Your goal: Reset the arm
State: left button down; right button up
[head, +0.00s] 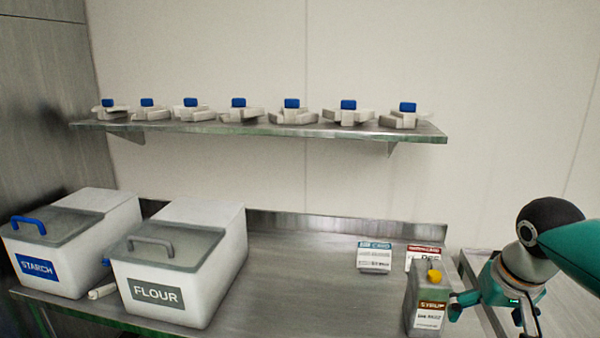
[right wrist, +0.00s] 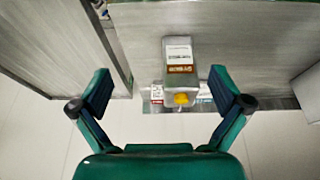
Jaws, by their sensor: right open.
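My right arm comes in from the right edge of the head view. Its gripper (head: 490,308) is beside the syrup container (head: 428,300), on its right. The gripper is open and empty; in the right wrist view its two fingers (right wrist: 161,90) are spread wide. The grey syrup container with a yellow cap stands upright on the steel table. It also shows in the right wrist view (right wrist: 180,52), ahead between the fingers, and whether a finger touches it I cannot tell. My left gripper is not in view.
A starch bin (head: 75,225) and a flour bin (head: 205,290) stand on the table's left. A wall shelf (head: 270,129) holds several pale parts with blue tops. The table's middle (head: 300,285) is clear.

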jog(key=s+a+f+n+g+y, duration=0.1)
jog(key=a+f+g, duration=0.15)
jog(key=f, duration=0.65)
jog(key=s+a+f+g, duration=0.2)
jog(key=a+f, duration=0.1)
jog(key=f, duration=0.6)
jog(key=s+a+f+n+g+y, duration=0.1)
jog(key=a+f+g, duration=0.15)
jog(key=f, duration=0.65)
jog(key=s+a+f+t+y, duration=0.1)
jog(key=s+a+f, duration=0.5)
jog(key=f, duration=0.2)
jog(key=s+a+f+m+t+y+p, duration=0.1)
jog(key=s+a+f+t+y, duration=0.1)
jog(key=s+a+f, duration=0.4)
jog(key=shift+s+a+f+t, duration=0.3)
jog(key=shift+a+f, duration=0.05)
jog(key=shift+f, duration=1.35)
